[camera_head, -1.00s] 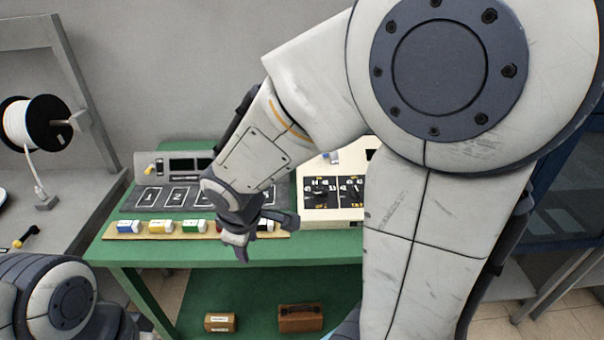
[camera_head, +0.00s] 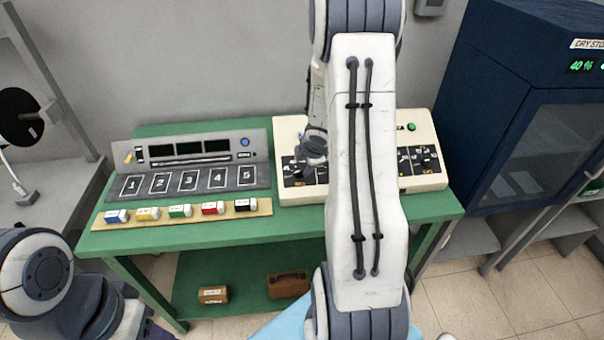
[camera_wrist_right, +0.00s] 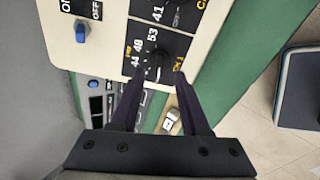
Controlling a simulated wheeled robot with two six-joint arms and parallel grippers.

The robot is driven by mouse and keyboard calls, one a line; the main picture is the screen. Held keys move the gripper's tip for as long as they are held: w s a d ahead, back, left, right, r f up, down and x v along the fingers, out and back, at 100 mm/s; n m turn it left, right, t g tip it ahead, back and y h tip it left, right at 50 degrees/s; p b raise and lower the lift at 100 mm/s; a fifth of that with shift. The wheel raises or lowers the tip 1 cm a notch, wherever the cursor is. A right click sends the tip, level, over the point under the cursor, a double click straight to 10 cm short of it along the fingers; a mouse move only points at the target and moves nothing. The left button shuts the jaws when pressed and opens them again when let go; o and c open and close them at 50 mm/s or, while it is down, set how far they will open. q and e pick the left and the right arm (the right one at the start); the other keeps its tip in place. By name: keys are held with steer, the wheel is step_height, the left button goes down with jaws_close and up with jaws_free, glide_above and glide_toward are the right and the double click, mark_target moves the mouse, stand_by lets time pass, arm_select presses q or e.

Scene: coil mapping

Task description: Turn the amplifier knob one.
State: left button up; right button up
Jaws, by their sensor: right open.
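The amplifier is a cream box (camera_head: 289,138) on the right part of the green table, with black knob panels on its front. In the right wrist view, the panel marked CH 1 holds a dark knob (camera_wrist_right: 155,62), which I take as knob one. My right gripper (camera_wrist_right: 158,76) is open, its two fingers reaching over this panel with the knob between their tips. I cannot tell whether they touch it. In the head view, my right gripper (camera_head: 312,152) is small and partly hidden by my arm, which also covers the amplifier's middle. My left gripper is out of view.
Left of the amplifier is a grey console (camera_head: 195,160) with numbered pads 1 to 5. Several coloured blocks lie on a wooden strip (camera_head: 185,215) in front. A blue cabinet (camera_head: 490,100) stands at the right. A blue switch (camera_wrist_right: 82,32) marked ON and OFF shows in the wrist view.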

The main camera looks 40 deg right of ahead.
mark_target(301, 171)
steer(key=b+x, duration=0.1)
steer(key=x, duration=0.4)
steer(key=shift+r, duration=0.1)
jaws_close()
steer(key=shift+b, duration=0.35)
steer(key=m+b, duration=0.1)
steer(key=m, duration=0.2)
steer(key=shift+s+a+m+t+b, duration=0.1)
steer(key=shift+m+t+b, duration=0.3)
steer(key=shift+m, duration=2)
